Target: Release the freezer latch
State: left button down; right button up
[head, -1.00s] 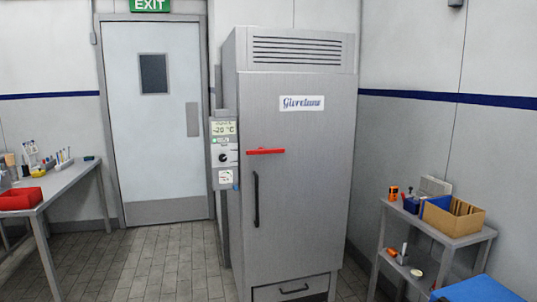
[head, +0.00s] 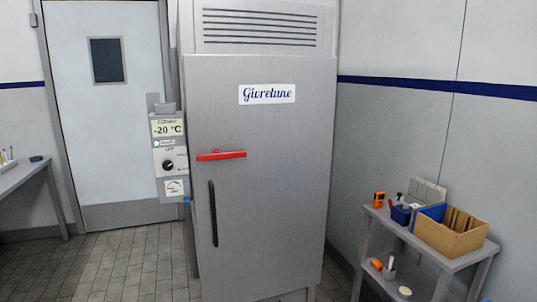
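The tall grey freezer (head: 268,215) stands in the middle of the head view with its door shut. Its red latch (head: 221,155) lies about level across the left edge of the door. A black vertical handle (head: 213,213) is below the latch. A control panel (head: 169,150) reading -20 °C, with a black knob, is mounted at the freezer's left side. Neither of my grippers shows in the view.
A white door (head: 108,110) with a small window is behind at the left. A table (head: 22,176) stands at the left edge. A grey shelf unit (head: 455,262) at the right holds a cardboard box (head: 447,236) and small items. The tiled floor (head: 120,262) at left front looks clear.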

aim_at(216, 154)
jog(key=i+z, duration=0.35)
jog(key=i, duration=1.2)
